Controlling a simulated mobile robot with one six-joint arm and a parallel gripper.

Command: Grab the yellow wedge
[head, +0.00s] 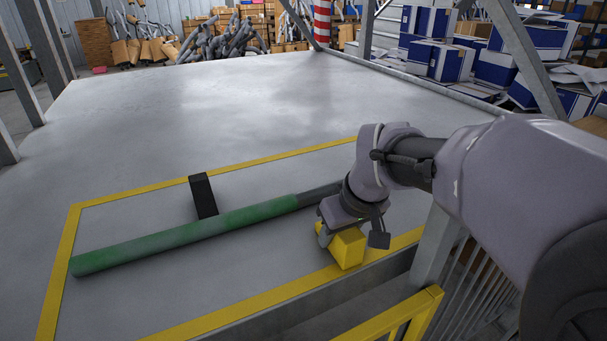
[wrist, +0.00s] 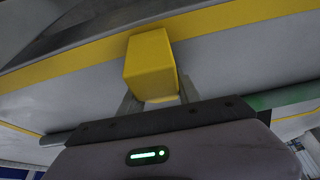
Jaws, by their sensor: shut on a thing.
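The yellow wedge (head: 347,247) is a blocky piece at the front of the grey platform, by the yellow line. My gripper (head: 328,234) is shut on it, with one finger on each side. In the wrist view the wedge (wrist: 150,63) sits between the fingertips of my gripper (wrist: 156,92). I cannot tell whether the wedge still touches the platform.
A long green and grey pipe (head: 190,236) lies across the platform behind the wedge. A black block (head: 203,196) stands against it. A yellow railing (head: 405,318) is at the front. The platform behind the yellow outline is clear.

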